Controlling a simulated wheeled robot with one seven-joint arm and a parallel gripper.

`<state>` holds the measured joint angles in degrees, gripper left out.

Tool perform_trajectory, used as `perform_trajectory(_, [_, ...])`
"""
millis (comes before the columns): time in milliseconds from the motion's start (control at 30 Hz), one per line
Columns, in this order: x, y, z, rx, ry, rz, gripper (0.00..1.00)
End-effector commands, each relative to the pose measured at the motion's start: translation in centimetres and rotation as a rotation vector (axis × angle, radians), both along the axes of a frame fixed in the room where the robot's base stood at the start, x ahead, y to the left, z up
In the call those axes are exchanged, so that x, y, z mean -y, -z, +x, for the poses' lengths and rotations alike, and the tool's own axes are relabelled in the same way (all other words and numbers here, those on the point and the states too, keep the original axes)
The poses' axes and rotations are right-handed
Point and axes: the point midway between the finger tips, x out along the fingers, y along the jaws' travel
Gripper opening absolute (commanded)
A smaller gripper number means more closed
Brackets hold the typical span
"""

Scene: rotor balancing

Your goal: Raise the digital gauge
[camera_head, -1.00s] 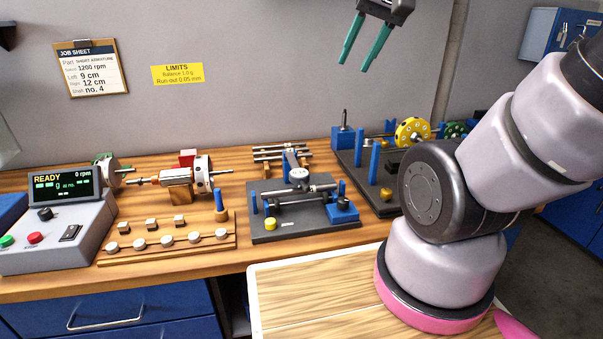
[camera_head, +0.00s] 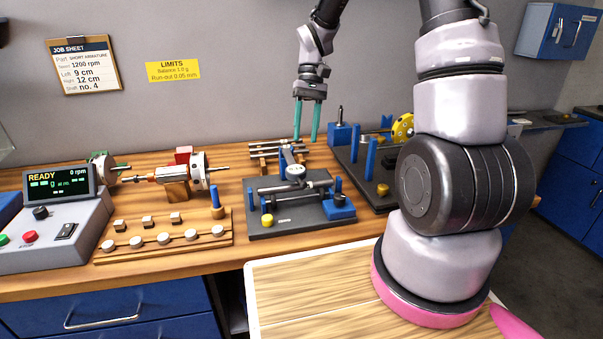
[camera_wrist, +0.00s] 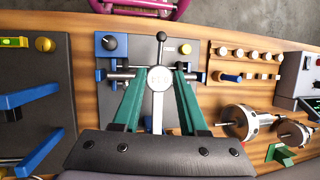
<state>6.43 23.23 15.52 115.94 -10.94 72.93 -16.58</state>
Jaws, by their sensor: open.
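The digital gauge (camera_head: 295,171) is a round pale dial on a grey arm, low over a shaft (camera_head: 292,189) lying across the dark fixture plate (camera_head: 262,225). In the wrist view the gauge (camera_wrist: 160,79) shows from above, with a thin rod ending in a dark ball (camera_wrist: 161,36). My gripper (camera_head: 307,138) has teal fingers pointing down, above and behind the gauge. In the wrist view the fingers (camera_wrist: 159,72) are apart and appear on either side of the gauge, with nothing held between them. The gauge's reading is too small to tell.
Blue posts (camera_head: 338,187) stand on the fixture plate. A rack of shafts (camera_head: 265,150) lies behind it. A rotor (camera_head: 185,170) and a pegged wooden board (camera_head: 165,252) are to the left. A stand with a yellow disc (camera_head: 403,128) is at right. The control box (camera_head: 55,230) is far left.

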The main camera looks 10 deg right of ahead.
Motion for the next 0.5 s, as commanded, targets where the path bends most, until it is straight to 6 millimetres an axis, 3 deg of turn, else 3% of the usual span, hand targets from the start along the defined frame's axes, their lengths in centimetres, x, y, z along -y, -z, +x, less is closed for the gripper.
perform_trajectory(167, [-0.3,1.5,-0.5,-0.009,-0.003,0.003,0.42])
perform_trajectory(500, [-1.5,7.2,-2.9,-0.011,-0.002,0.003,0.42])
